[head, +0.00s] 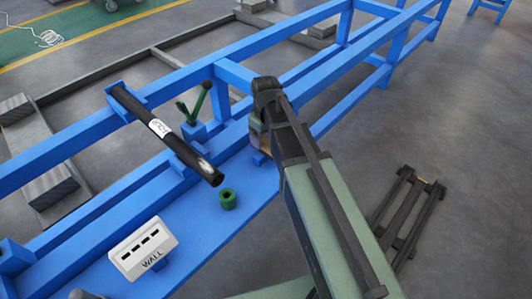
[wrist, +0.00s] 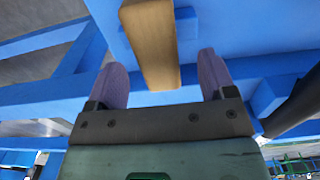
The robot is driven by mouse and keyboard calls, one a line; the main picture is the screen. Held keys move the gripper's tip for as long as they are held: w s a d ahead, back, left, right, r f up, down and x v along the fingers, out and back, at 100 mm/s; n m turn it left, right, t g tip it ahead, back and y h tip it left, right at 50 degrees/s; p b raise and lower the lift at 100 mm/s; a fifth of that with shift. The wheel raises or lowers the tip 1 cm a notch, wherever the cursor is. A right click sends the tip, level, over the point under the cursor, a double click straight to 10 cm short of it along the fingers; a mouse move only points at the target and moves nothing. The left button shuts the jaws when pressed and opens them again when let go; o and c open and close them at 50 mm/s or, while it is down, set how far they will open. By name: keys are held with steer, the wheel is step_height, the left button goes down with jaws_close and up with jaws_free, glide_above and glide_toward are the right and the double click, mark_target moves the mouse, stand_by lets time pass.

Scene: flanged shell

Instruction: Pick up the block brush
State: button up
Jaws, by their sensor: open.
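The block brush (wrist: 150,42) shows in the wrist view as a long tan wooden block against a blue surface. Its near end reaches the space between the two purple fingers of my gripper (wrist: 162,70). The fingers are apart, with a visible gap between each finger and the block, and nothing is held. In the head view my dark and green arm reaches to the blue bench, and it hides most of the gripper and the brush. Only a small brownish patch shows beside the arm's end there. The brush's bristles cannot be made out.
In the head view a black tube (head: 160,130) rests on blue supports left of my arm. A green ring (head: 228,199) lies on the blue bench, and a white WALL sign (head: 143,249) stands at the lower left. Blue rails (head: 330,112) run behind my arm.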

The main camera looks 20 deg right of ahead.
mark_target(266, 140)
step_height(266, 140, down, 6)
steer(key=b, duration=0.5)
steer(key=shift+w+d+r, duration=0.1)
steer(key=shift+w+r, duration=0.05)
steer(key=shift+r, duration=0.35)
steer(key=c, duration=1.2)
steer(key=shift+o, duration=0.2)
step_height(266, 140, up, 20)
steer(key=p, duration=2)
